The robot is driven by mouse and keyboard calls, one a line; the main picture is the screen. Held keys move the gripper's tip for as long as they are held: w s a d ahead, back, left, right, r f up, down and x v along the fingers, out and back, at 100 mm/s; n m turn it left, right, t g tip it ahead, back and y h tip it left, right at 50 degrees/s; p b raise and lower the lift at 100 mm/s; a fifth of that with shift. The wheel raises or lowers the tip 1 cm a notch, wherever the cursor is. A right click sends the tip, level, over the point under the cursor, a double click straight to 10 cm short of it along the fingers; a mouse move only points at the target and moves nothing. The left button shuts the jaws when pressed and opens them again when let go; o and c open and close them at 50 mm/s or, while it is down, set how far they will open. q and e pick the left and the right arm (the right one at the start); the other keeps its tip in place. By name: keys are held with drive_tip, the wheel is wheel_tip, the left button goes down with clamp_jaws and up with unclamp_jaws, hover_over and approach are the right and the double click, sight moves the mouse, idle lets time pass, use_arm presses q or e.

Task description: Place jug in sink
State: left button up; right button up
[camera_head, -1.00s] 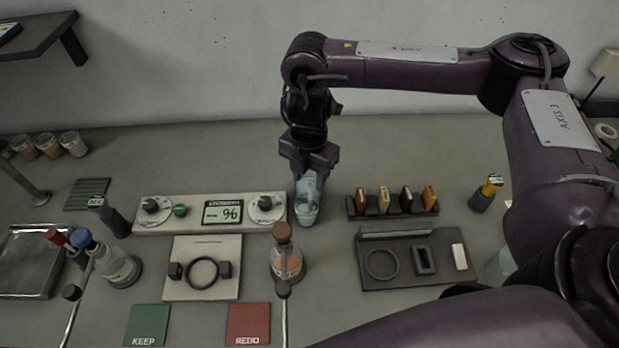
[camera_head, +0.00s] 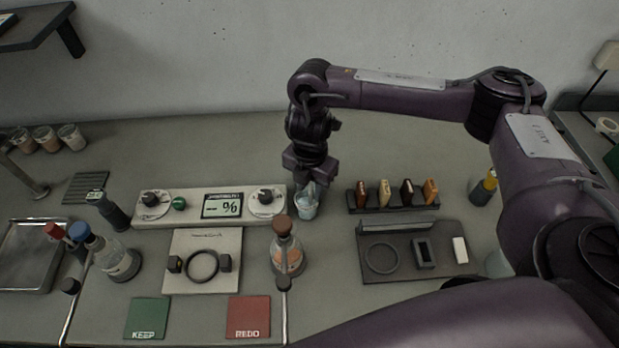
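A small translucent pale-blue jug (camera_head: 307,208) is at the middle of the counter, between the display panel and the row of small upright blocks. My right gripper (camera_head: 307,183) points down at the jug's top, and its fingers overlap the rim. The fingers are small and partly hidden, so I cannot tell whether they are closed on the jug. The jug looks about upright, at or very near the counter. A metal sink basin (camera_head: 14,284) is at the far left. My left gripper is not in view.
A display panel (camera_head: 221,206) is left of the jug. A brown-capped bottle (camera_head: 287,256) stands in front. A rack of small blocks (camera_head: 395,205) and a dark tray (camera_head: 405,271) are to the right. Bottles (camera_head: 122,264) stand beside the sink.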

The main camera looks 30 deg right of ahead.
clamp_jaws()
drive_tip(key=shift+r, duration=0.2)
